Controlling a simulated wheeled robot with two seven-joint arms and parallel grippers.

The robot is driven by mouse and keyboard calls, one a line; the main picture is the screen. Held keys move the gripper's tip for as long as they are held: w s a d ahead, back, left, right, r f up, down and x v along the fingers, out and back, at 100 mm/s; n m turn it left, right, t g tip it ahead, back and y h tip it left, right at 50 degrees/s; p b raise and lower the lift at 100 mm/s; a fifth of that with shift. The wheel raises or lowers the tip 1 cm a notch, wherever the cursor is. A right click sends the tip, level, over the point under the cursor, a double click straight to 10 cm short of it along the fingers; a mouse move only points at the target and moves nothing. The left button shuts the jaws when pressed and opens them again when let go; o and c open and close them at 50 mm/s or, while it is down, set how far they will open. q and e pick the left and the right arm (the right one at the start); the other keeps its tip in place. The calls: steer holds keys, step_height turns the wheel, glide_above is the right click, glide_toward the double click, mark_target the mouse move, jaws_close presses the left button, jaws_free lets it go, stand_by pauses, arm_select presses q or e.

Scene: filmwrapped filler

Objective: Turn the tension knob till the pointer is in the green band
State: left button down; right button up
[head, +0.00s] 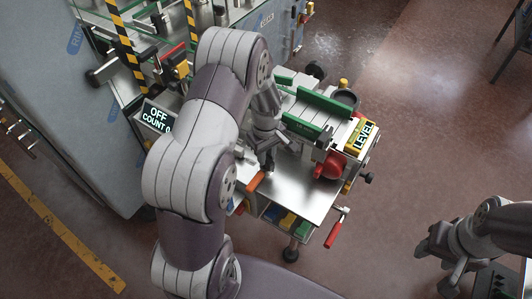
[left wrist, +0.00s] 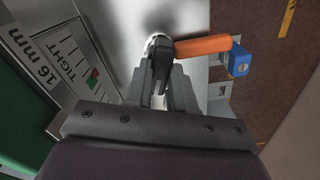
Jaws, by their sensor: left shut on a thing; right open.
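My left gripper (head: 267,163) reaches down over the steel top of the machine and is shut. In the left wrist view its fingers (left wrist: 160,88) close around a dark part above a pale round collar (left wrist: 155,42). I take this part for the tension knob, largely hidden by the fingers. An orange handle (left wrist: 203,46) sticks out to the right beside it, also in the head view (head: 256,181). A scale plate (left wrist: 62,68) reads "TIGHT" and "16 mm", with a small green and red patch (left wrist: 94,76). I cannot make out the pointer. My right gripper (head: 449,250) is open, away from the machine.
A sign (head: 157,118) reads "OFF COUNT 0". A yellow "LEVEL" sign (head: 361,136), a red round part (head: 330,167) and a red crank (head: 337,228) are at the machine's right side. Green rails (head: 318,106) run behind my left gripper. Floor is free toward my right gripper.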

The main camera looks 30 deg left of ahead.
arm_select(q)
steer(key=shift+w+r+n, duration=0.1)
steer(key=shift+n, duration=1)
steer(key=c, duration=1)
jaws_free()
steer(key=shift+o, duration=0.2)
step_height(320, 180, up, 13)
steer(key=b, duration=0.2)
steer(key=shift+b, duration=0.35)
